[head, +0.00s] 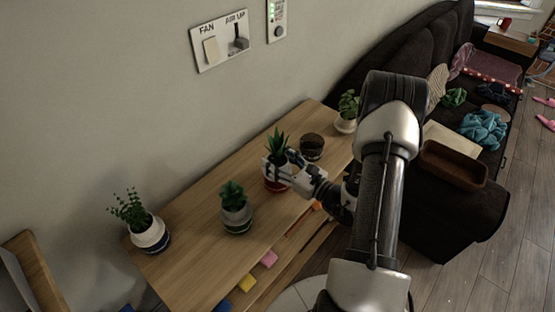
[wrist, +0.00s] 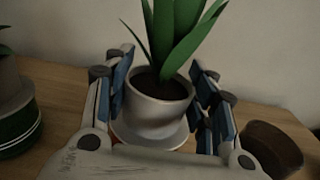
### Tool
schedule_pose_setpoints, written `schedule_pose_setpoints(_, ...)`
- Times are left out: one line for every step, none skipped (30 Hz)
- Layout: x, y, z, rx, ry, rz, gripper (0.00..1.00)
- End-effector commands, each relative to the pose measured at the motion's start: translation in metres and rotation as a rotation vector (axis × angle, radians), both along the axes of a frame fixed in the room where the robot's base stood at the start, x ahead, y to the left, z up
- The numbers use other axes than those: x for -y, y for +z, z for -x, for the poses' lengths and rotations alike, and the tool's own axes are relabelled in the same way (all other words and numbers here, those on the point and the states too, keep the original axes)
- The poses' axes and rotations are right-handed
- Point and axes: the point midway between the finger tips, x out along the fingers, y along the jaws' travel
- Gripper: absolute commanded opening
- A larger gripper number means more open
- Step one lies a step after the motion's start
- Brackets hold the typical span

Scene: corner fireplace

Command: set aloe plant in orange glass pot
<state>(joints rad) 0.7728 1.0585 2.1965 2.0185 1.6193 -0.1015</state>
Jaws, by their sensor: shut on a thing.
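The aloe plant (head: 278,144), with long pointed green leaves, stands upright in a pale pot in the middle of the wooden table. In the wrist view its pale pot (wrist: 158,112) sits between my fingers, above a light saucer-like rim with a reddish edge. My gripper (head: 277,172) is shut on this pot from the side. I cannot tell whether the pot is lifted.
Other potted plants stand on the wooden table (head: 195,220): one at the left end (head: 150,236), one left of the aloe (head: 237,214), one at the far right (head: 346,118). The wall (head: 110,90) runs behind. A dark sofa (head: 415,65) lies beyond.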

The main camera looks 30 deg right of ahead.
Motion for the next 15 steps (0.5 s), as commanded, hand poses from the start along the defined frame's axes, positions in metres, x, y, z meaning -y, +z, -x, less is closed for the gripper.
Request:
schedule_pose_setpoints(0.0001, -0.0006, -0.0001, 0.001, 0.000, 0.001, 0.38)
schedule_pose_setpoints(0.0002, -0.0010, -0.0002, 0.001, 0.000, 0.001, 0.38)
schedule_pose_setpoints(0.0002, -0.0015, -0.0002, 0.001, 0.000, 0.001, 0.38)
schedule_pose_setpoints(0.0002, -0.0019, -0.0002, 0.001, 0.000, 0.001, 0.38)
schedule_pose_setpoints(0.0001, -0.0022, -0.0001, 0.001, 0.000, 0.001, 0.38)
schedule_pose_setpoints(0.0002, -0.0027, -0.0002, 0.001, 0.000, 0.001, 0.38)
schedule_pose_setpoints(0.0001, -0.0031, -0.0001, 0.001, 0.000, 0.001, 0.38)
schedule_pose_setpoints(0.0001, -0.0034, -0.0001, 0.001, 0.000, 0.001, 0.38)
schedule_pose_setpoints(0.0001, -0.0039, -0.0001, 0.001, 0.000, 0.001, 0.38)
schedule_pose_setpoints(0.0001, -0.0042, -0.0001, 0.001, 0.000, 0.001, 0.38)
schedule_pose_setpoints(0.0001, -0.0046, -0.0001, 0.001, 0.000, 0.001, 0.38)
schedule_pose_setpoints(0.0001, -0.0051, -0.0001, 0.001, 0.000, 0.001, 0.38)
schedule_pose_setpoints(0.0002, -0.0055, -0.0002, 0.001, 0.000, 0.001, 0.38)
schedule_pose_setpoints(0.0002, -0.0058, -0.0002, 0.001, 0.000, 0.001, 0.38)
schedule_pose_setpoints(0.0001, -0.0063, -0.0001, 0.001, 0.000, 0.001, 0.38)
